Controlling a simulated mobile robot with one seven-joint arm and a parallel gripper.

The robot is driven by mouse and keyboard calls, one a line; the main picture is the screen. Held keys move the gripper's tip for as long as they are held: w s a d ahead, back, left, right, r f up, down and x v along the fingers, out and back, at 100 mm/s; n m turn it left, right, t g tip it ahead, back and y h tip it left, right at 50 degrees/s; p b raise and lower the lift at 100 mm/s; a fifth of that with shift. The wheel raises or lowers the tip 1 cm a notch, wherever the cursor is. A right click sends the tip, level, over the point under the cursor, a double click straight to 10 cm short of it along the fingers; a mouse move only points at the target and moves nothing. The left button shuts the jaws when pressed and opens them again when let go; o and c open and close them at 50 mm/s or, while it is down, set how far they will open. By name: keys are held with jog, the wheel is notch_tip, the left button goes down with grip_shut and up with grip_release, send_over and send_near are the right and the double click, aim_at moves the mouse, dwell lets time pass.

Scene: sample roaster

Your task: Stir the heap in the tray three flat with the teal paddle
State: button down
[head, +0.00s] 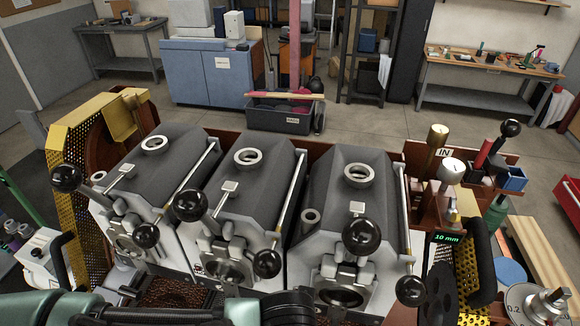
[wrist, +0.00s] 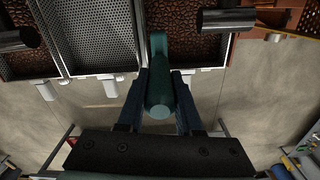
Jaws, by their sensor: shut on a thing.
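My gripper (wrist: 160,78) is shut on the teal paddle (wrist: 159,95) in the wrist view. The paddle's far end reaches over the near edge of a tray of brown beans (wrist: 194,48) at the right. Whether it touches the beans cannot be told. A bare perforated tray (wrist: 108,42) lies in the middle, and another tray of beans (wrist: 22,58) lies at the left. No tray number is readable. In the head view, my arm crosses the bottom edge, and the gripper and paddle do not show. Part of a bean tray (head: 165,290) shows below the left roaster.
Three grey roasters (head: 250,185) with black-knobbed levers stand in a row behind the trays. Dark metal cylinders (wrist: 225,20) jut over the trays at the right and left in the wrist view. Bare floor (wrist: 80,125) lies in front of the trays.

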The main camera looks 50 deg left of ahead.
jog(key=s+d+r+p, duration=0.2)
jog(key=s+d+p, duration=0.1)
jog(key=s+d, duration=0.2)
jog(key=shift+s+r, duration=0.4)
jog(key=shift+s, duration=0.85)
jog(key=shift+d, duration=0.1)
